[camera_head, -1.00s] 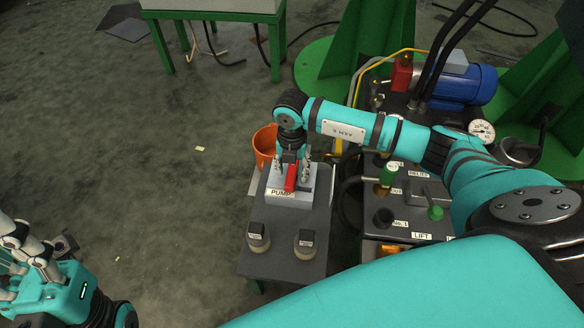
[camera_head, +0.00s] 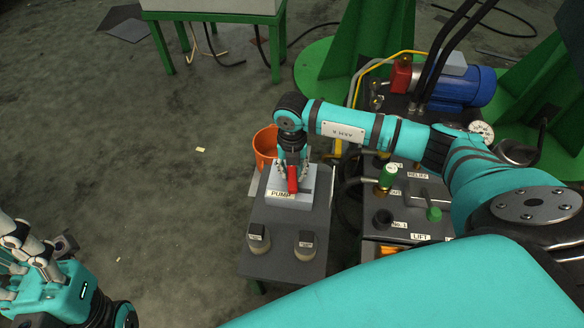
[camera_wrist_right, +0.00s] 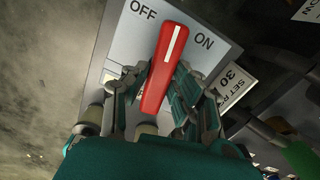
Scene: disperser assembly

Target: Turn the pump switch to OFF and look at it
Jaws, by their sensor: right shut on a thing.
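The red pump switch handle (camera_head: 292,180) stands on a light grey box marked PUMP (camera_head: 306,191). In the right wrist view, the red handle (camera_wrist_right: 165,68) has a white line that points between the OFF label (camera_wrist_right: 142,9) and the ON label (camera_wrist_right: 204,39). My right gripper (camera_head: 291,172) is above the box, shut on the handle, with one finger on each side of it in the right wrist view (camera_wrist_right: 152,88). My left gripper (camera_head: 28,250) is at the left edge, away from the switch; its opening is unclear.
Two knobs (camera_head: 257,238) (camera_head: 305,245) sit on the dark panel (camera_head: 281,263) in front of the box. An orange bucket (camera_head: 263,145) stands behind it. To the right is a machine with valves, a gauge (camera_head: 482,131) and a blue motor (camera_head: 466,87).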

